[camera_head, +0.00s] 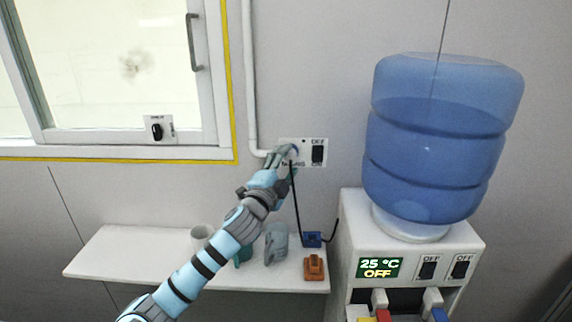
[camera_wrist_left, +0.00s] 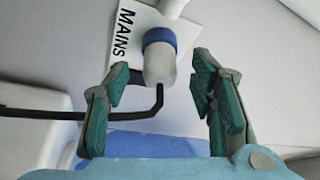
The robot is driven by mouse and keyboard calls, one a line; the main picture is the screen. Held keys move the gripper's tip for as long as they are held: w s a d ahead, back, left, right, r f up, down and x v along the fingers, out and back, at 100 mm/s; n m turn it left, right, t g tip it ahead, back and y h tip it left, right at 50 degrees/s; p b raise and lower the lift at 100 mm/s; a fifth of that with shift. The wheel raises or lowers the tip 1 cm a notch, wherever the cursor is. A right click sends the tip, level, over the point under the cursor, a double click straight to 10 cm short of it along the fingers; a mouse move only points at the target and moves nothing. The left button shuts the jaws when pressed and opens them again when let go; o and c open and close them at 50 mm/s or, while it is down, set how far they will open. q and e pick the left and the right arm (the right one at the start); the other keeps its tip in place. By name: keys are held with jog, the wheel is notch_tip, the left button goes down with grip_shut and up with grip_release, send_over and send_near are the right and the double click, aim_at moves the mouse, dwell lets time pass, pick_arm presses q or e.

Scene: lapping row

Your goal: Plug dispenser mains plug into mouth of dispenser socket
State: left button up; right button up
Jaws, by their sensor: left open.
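The dispenser mains plug (camera_wrist_left: 158,68) is a pale cylinder with a black cord, in the left wrist view. It stands at the dispenser socket's white plate marked MAINS (camera_wrist_left: 108,42), with a blue ring (camera_wrist_left: 159,37) at its plate end. I cannot tell whether the ring belongs to plug or socket, or how deep the plug sits. My left gripper (camera_head: 281,157) is at the wall socket (camera_head: 304,143) in the head view. In the wrist view its green-padded fingers (camera_wrist_left: 160,82) are open either side of the plug, with gaps on both sides. My right gripper is not in view.
A rocker switch (camera_head: 317,152) is right of the socket.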

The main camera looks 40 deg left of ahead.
pick_arm(q)
jog(key=v, duration=1.2)
jog(key=shift+f, duration=0.15)
